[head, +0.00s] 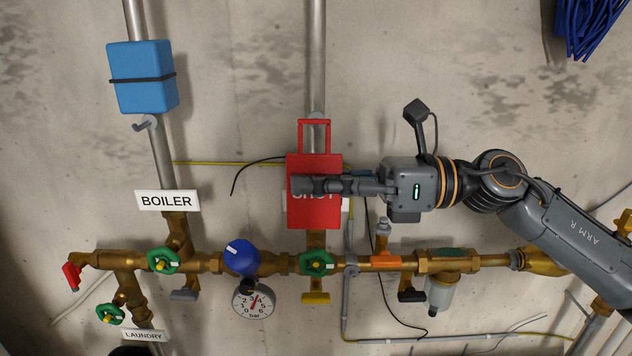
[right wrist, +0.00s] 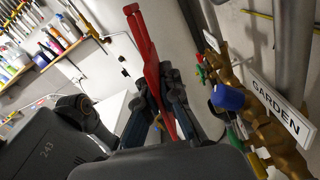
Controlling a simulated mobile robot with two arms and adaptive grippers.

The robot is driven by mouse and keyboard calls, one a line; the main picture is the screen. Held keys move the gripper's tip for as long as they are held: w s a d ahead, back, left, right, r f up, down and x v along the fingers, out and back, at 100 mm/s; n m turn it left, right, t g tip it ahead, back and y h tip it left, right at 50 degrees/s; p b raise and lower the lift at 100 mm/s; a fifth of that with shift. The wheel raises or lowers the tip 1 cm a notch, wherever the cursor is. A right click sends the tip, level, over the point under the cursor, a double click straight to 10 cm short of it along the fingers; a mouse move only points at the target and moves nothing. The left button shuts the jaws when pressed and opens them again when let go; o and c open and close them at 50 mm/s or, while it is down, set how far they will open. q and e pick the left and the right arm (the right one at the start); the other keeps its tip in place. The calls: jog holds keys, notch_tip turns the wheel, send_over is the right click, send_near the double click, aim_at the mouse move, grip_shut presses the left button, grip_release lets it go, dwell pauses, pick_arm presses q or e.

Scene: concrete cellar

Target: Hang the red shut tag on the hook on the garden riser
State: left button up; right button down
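The red tag (head: 315,218) hangs upright in front of the middle riser, its face lettering mostly covered by my right gripper (head: 302,185). The right gripper is shut on the tag's body. The tag's open rectangular loop (head: 314,122) points up. Its top bar is level with a grey fitting on the garden riser (head: 316,60); the hook itself is hidden or too small to tell, so I cannot tell whether the loop is around it. In the right wrist view the red tag (right wrist: 146,50) shows edge-on between the fingers. My left gripper is not in view.
The GARDEN sign (right wrist: 281,106) is right in the wrist view. At left, the boiler riser carries a blue box (head: 143,78), a grey hook (head: 146,123) and a BOILER sign (head: 168,201). Below runs a brass manifold (head: 206,262) with valves and a gauge (head: 254,301).

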jog(key=shift+w+d, duration=0.1)
jog(key=shift+w, duration=0.7)
jog(key=w+p, duration=0.1)
jog(key=w, duration=0.1)
jog(key=shift+w+f, duration=0.15)
jog(key=shift+w, duration=0.2)
jog(key=w, duration=0.1)
jog(key=w+f+b, duration=0.1)
jog(key=w, duration=0.1)
jog(key=shift+w+f, duration=0.2)
